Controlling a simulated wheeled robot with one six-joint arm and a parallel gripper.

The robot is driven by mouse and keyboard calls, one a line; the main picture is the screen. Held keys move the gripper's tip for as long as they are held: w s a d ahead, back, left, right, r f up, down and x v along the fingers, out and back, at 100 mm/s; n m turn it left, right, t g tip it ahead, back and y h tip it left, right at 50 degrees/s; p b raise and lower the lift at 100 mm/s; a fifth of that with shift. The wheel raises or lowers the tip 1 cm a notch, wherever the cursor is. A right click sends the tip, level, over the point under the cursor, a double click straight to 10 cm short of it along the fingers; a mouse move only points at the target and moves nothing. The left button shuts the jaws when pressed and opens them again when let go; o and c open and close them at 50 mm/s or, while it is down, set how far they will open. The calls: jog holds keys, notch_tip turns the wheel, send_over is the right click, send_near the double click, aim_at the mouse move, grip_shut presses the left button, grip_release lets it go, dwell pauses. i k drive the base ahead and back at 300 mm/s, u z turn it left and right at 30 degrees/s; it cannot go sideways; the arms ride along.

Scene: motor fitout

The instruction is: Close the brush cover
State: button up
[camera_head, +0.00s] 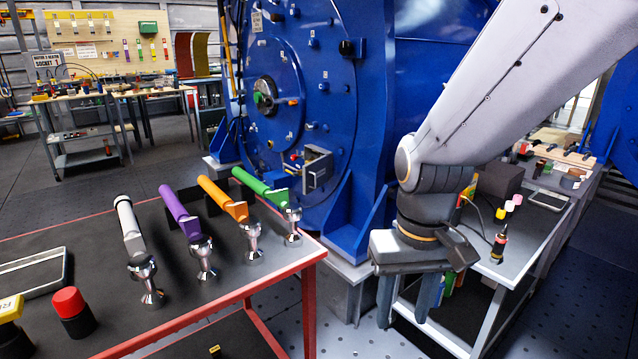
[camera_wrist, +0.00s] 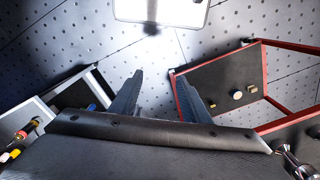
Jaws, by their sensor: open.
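The brush cover (camera_head: 318,170) is a small grey plate with a handle on the lower front of the big blue motor (camera_head: 345,100). It stands out from the motor face, swung open, with small coloured parts visible just left of it. My gripper (camera_head: 407,305) points down to the right of the motor, in front of the right bench, well apart from the cover. Its two fingers are spread and empty. They also show in the wrist view (camera_wrist: 160,95), above the perforated floor. I cannot make out the cover in the wrist view.
A grey bench (camera_head: 540,235) with small items stands at the right. A blue motor bracket (camera_head: 352,225) rises between cover and gripper. Perforated floor (camera_head: 375,335) lies between the tables.

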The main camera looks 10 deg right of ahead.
aim_at(320, 175)
jog(key=z, duration=0.45)
jog(key=k, duration=0.55)
jog(key=z, duration=0.9)
jog(key=i, duration=0.75)
jog(key=u, duration=0.5)
jog(key=i, duration=0.55)
jog(key=u, duration=0.9)
jog(key=i, duration=0.3)
jog(key=u, duration=0.35)
